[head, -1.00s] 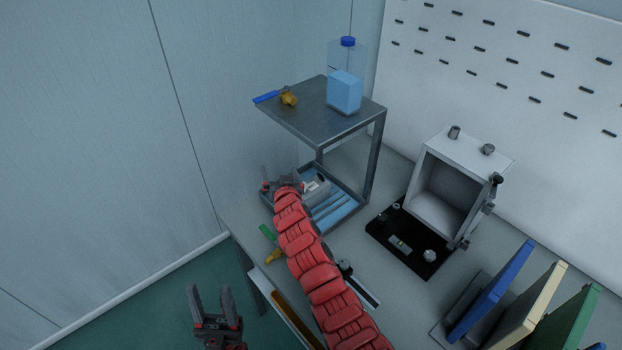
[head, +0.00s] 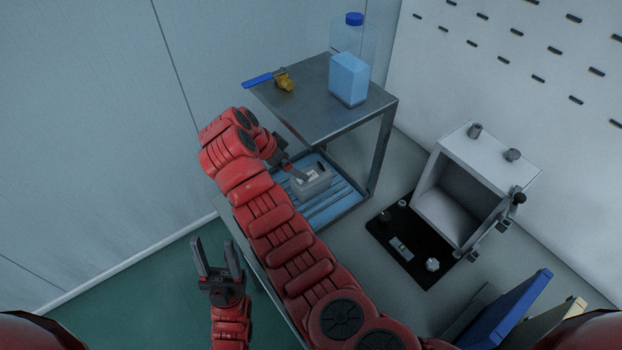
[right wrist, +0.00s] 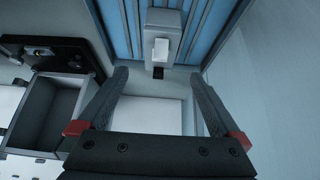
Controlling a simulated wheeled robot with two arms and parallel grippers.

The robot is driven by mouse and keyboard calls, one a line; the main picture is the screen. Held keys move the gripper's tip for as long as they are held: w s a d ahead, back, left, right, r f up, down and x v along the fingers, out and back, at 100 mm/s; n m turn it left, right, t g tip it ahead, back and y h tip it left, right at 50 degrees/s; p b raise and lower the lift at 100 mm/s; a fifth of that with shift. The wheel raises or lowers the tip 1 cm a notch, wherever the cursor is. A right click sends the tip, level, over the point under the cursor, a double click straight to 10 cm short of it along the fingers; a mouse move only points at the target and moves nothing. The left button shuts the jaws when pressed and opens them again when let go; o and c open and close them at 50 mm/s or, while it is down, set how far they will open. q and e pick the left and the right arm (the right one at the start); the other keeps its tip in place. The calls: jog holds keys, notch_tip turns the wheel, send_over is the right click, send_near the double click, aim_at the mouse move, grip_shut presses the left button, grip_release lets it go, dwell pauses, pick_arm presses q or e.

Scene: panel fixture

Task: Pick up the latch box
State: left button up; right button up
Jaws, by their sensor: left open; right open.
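A small grey box with a white patch, which looks like the latch box (head: 316,183), sits on the blue slatted tray (head: 338,208) under the metal shelf. My right gripper (head: 291,170) is close beside its left end in the head view, partly hidden by my wrist. In the right wrist view the open fingers (right wrist: 160,78) point at the box (right wrist: 162,22), which lies just beyond the fingertips, centred between them. My left gripper (head: 216,268) is open and empty, low at the left above the green floor.
A metal shelf (head: 318,105) stands over the tray, with a blue-handled valve (head: 284,82) and a bottle (head: 349,70) on top. A white open-fronted housing (head: 490,160) stands on the right by a black plate (head: 408,246). Blue and cream panels (head: 515,312) stand lower right.

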jog(key=p, duration=0.2)
send_over(310, 176)
jog(key=s+a, duration=0.2)
notch_tip(310, 176, down, 4)
jog(key=shift+a+f, duration=0.1)
jog(key=shift+w+f, duration=0.25)
jog(key=shift+f, duration=0.3)
jog(key=shift+w+d+f+p, duration=0.2)
jog(key=shift+d+f+p, duration=0.1)
jog(key=shift+d+f, duration=0.15)
jog(key=shift+w+d+f, duration=0.1)
jog(key=shift+d+f, duration=0.05)
jog(key=shift+f, duration=0.2)
jog(key=shift+w+d+f, duration=0.15)
jog(key=shift+d+f, duration=0.1)
jog(key=shift+f, duration=0.35)
jog(key=shift+w+d+f, duration=0.2)
jog(key=shift+d+f, duration=0.05)
jog(key=shift+f, duration=0.35)
jog(key=shift+w+d+f+b, duration=0.15)
jog(key=shift+w+f+b, duration=0.05)
jog(key=shift+f+b, duration=0.15)
jog(key=shift+r, duration=0.1)
